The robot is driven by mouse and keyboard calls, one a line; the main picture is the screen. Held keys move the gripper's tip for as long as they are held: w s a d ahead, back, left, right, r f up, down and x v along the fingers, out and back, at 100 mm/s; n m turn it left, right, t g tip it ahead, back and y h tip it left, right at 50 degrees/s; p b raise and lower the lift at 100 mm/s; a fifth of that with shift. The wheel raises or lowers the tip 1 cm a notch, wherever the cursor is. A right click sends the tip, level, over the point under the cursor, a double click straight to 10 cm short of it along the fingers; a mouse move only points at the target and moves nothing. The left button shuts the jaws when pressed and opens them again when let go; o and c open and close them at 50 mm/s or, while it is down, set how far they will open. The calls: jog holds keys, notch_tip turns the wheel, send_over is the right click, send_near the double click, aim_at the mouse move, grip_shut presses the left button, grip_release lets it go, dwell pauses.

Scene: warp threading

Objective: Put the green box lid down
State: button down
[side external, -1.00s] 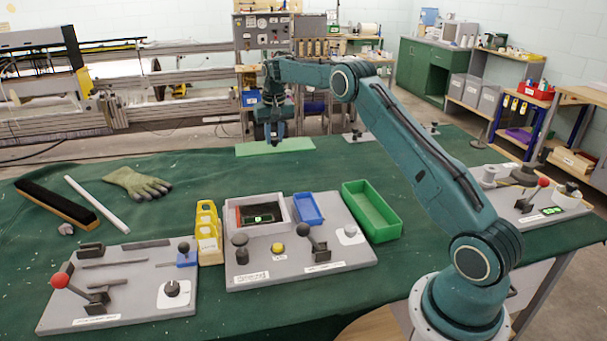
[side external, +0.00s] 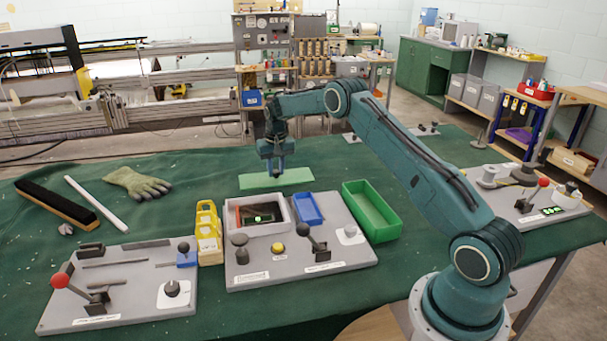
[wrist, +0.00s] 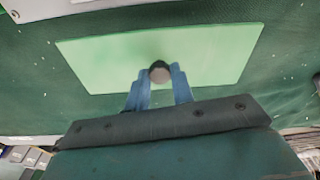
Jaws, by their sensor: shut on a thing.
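The light green box lid (side external: 258,181) is a flat panel behind the middle grey board in the side view. In the wrist view the lid (wrist: 100,62) lies level across the picture, with a dark round knob (wrist: 159,72) at its middle. My gripper (side external: 277,172) is above the lid, its blue fingers (wrist: 158,88) shut on that knob. Whether the lid touches the cloth or hangs just above it, I cannot tell. The open green box (side external: 372,211) stands to the right, empty as far as I see.
The middle grey board (side external: 345,255) carries a framed recess, a blue tray (side external: 308,208), a lever and knobs. Yellow holders (side external: 208,232) stand to its left. A glove (side external: 138,184) and a white rod (side external: 95,203) lie farther left. Green cloth (side external: 330,175) is bare right of the lid.

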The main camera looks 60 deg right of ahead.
aim_at(276, 172)
jog(key=shift+f, duration=1.95)
jog(key=shift+f, duration=0.15)
jog(key=c, duration=1.2)
grip_release()
notch_tip(276, 172, up, 12)
jog(key=s, duration=0.1)
jog(key=shift+a, duration=0.45)
jog(key=shift+s, duration=0.1)
jog(key=shift+r, duration=0.2)
